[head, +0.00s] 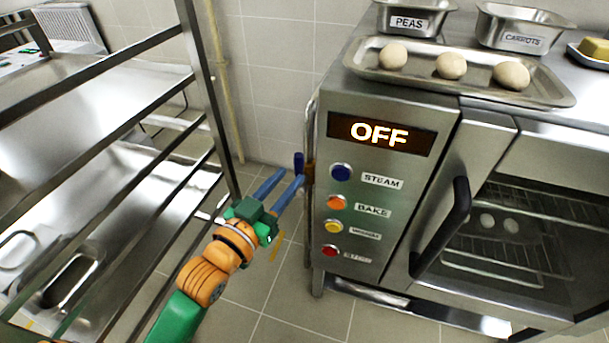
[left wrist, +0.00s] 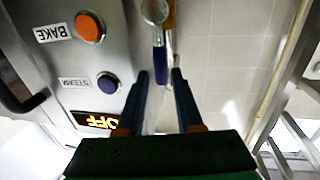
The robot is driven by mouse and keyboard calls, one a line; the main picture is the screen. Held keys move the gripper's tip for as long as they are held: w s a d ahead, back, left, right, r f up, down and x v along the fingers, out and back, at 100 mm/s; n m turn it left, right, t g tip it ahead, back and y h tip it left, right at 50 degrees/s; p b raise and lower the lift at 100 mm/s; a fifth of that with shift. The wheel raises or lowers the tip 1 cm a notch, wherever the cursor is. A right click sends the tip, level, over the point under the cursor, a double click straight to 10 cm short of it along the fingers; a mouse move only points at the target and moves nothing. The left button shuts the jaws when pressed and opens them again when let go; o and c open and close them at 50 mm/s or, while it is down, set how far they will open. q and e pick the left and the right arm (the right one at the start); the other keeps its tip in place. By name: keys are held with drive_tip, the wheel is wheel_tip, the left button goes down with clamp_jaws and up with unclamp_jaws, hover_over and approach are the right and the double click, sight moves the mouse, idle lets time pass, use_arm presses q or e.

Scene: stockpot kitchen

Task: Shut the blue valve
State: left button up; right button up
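The blue valve handle (head: 298,162) is at the left side of the oven, on a pipe beside the control panel, and points upward. In the left wrist view the blue handle (left wrist: 159,62) appears in line with the gap between my fingertips. My left gripper (head: 292,177) is open, with its two blue fingers reaching toward the handle, tips very near it. I cannot tell whether the handle is between the fingers or just beyond them. In the left wrist view my left gripper (left wrist: 160,76) shows nothing clamped.
The oven panel has a display (head: 380,134) reading OFF and a blue STEAM button (head: 341,172) with more buttons below. A tray (head: 420,82) with dough balls sits on top. A metal rack (head: 205,95) stands close on the left. Tiled floor lies between.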

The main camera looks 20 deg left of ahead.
sight(296, 168)
use_arm(q)
drive_tip(key=x, duration=0.5)
drive_tip(key=shift+w+b, duration=0.15)
drive_tip(key=shift+b, duration=0.15)
clamp_jaws()
idle(1.1)
